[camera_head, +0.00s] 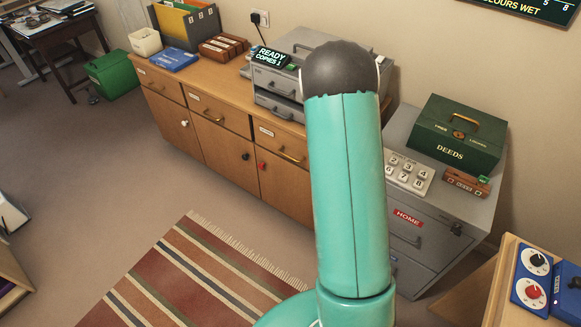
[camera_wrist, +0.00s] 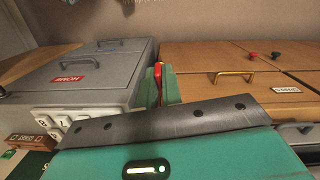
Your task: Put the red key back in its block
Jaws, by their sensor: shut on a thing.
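My gripper (camera_wrist: 159,88) is in the wrist view, its jaws mostly hidden behind my teal wrist housing. It is shut on the red key (camera_wrist: 158,73), whose red end shows upright between the fingers. The small brown wooden block (camera_head: 466,182) lies on the grey cabinet in front of the green deeds box, with a green piece at its right end. The block also shows at the lower left of the wrist view (camera_wrist: 26,139), apart from my gripper. In the head view my arm hides the gripper and key.
The grey cabinet (camera_head: 438,213) carries a white number keypad (camera_head: 408,174) and the green deeds box (camera_head: 457,136). The wooden bureau (camera_head: 220,107) stands left, with a grey copier (camera_head: 283,84). A blue panel with dials (camera_head: 533,278) is at lower right. Floor around the striped rug (camera_head: 190,275) is clear.

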